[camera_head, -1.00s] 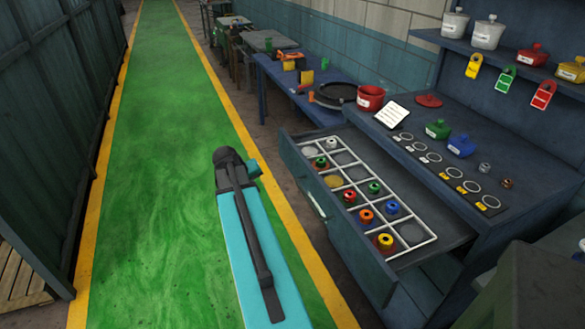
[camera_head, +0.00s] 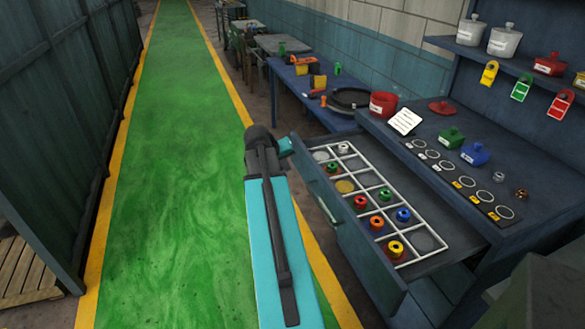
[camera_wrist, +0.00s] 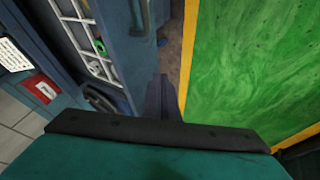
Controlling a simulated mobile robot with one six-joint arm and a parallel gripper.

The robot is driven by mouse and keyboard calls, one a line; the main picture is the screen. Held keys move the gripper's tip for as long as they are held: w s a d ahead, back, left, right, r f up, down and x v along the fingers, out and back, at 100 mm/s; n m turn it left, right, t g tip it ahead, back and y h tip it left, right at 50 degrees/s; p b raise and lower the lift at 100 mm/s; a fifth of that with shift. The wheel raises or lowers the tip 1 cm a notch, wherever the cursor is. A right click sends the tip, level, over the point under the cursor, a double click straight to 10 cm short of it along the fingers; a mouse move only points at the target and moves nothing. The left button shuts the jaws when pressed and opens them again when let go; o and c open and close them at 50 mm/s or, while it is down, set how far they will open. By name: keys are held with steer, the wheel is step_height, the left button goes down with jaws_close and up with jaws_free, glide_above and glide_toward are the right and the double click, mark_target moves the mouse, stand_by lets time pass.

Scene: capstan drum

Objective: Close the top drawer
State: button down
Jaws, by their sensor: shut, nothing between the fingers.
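The top drawer (camera_head: 345,235) of the blue workbench stands pulled out at the right of the head view. A white grid (camera_head: 345,168) inside it holds several coloured knob-like pieces. The drawer front also fills the upper middle of the wrist view (camera_wrist: 118,50), with the handle (camera_wrist: 138,18) at the top. My gripper (camera_wrist: 162,90) shows dark and shut, with nothing visible in it, close to the drawer front's outer side. Whether it touches is unclear. My arm hides the fingers in the head view.
The worktop (camera_head: 470,155) above the drawer carries a row of ringed places, coloured containers and a red tub (camera_head: 383,105). A blue side table (camera_head: 310,90) stands farther back. The green walkway (camera_head: 180,150) is clear, with a corrugated wall (camera_head: 60,120) on its left.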

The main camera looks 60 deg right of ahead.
steer(key=p, duration=0.3)
glide_toward(308, 176)
step_height(308, 176, down, 3)
steer(key=w, duration=0.3)
steer(key=shift+s+d+f+p, duration=0.15)
steer(key=shift+s+d+p, duration=0.25)
steer(key=shift+s+d, duration=0.3)
steer(key=shift+s+d+f+p, duration=0.15)
steer(key=shift+s+d+p, duration=0.25)
steer(key=shift+s+d, duration=0.3)
steer(key=shift+w, duration=0.1)
